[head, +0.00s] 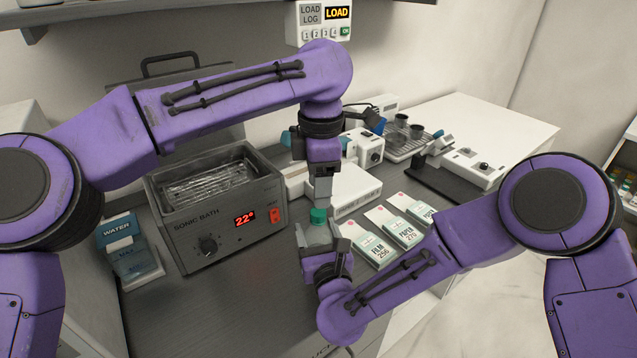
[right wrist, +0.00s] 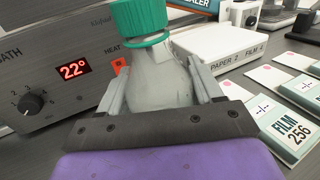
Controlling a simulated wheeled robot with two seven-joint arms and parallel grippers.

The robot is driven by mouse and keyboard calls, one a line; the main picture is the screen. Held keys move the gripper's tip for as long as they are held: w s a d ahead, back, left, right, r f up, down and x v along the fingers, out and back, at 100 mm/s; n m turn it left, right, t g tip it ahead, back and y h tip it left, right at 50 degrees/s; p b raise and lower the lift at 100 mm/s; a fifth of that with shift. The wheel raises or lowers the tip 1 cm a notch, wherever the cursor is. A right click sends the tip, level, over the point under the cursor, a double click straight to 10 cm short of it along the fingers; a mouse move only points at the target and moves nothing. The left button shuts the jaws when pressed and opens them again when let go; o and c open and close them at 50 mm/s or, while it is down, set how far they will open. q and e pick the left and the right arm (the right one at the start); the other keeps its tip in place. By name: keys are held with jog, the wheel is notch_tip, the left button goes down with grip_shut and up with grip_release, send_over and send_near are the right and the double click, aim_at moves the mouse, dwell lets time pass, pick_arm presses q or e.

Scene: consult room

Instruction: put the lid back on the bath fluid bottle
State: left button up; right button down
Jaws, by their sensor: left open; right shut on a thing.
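The bath fluid bottle (head: 316,236), pale and translucent, stands upright in front of the sonic bath's right end. In the right wrist view the bottle (right wrist: 160,82) sits between the two fingers of my right gripper (right wrist: 160,95), which is shut on its body. The green lid (head: 318,215) is on top of the bottle's neck, and it shows in the right wrist view (right wrist: 140,22) with its top cut off. I cannot tell how tightly it sits. My left gripper (head: 320,200) points down just above the lid, with its fingers open. My right gripper (head: 322,255) also shows in the head view.
The sonic bath (head: 215,210), reading 22°, stands left of the bottle. A water packet holder (head: 128,250) is at far left. A white box (head: 340,190) is behind, and film and paper packs (head: 378,248) lie close on the right. The dark counter in front is mostly clear.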

pick_arm(q)
jog(key=shift+a+r+n+t+y, duration=0.3)
jog(key=shift+r+n+y, duration=0.15)
jog(key=shift+r, duration=0.2)
jog(key=n, duration=0.6)
jog(key=shift+s+r+n+y, duration=0.15)
jog(key=shift+n+y, duration=0.2)
jog(key=n, duration=0.6)
jog(key=shift+a+r+n, duration=0.1)
jog(key=shift+a+n, duration=0.05)
jog(key=shift+n, duration=0.15)
jog(key=n, duration=0.6)
jog(key=shift+a+r+n, duration=0.15)
jog(key=shift+a+n, duration=0.05)
jog(key=shift+n, duration=0.2)
jog(key=n, duration=1)
jog(key=shift+r, duration=0.15)
jog(key=n, duration=0.6)
jog(key=shift+w+n, duration=0.2)
jog(key=shift+n, duration=0.1)
jog(key=n, duration=0.6)
jog(key=shift+h, duration=0.4)
jog(key=n, duration=0.6)
jog(key=shift+d+n+g+h, duration=0.2)
jog(key=shift+n+g+h, duration=0.1)
jog(key=shift+g, duration=0.1)
jog(key=n, duration=0.5)
jog(key=shift+d, duration=0.3)
jog(key=n, duration=0.4)
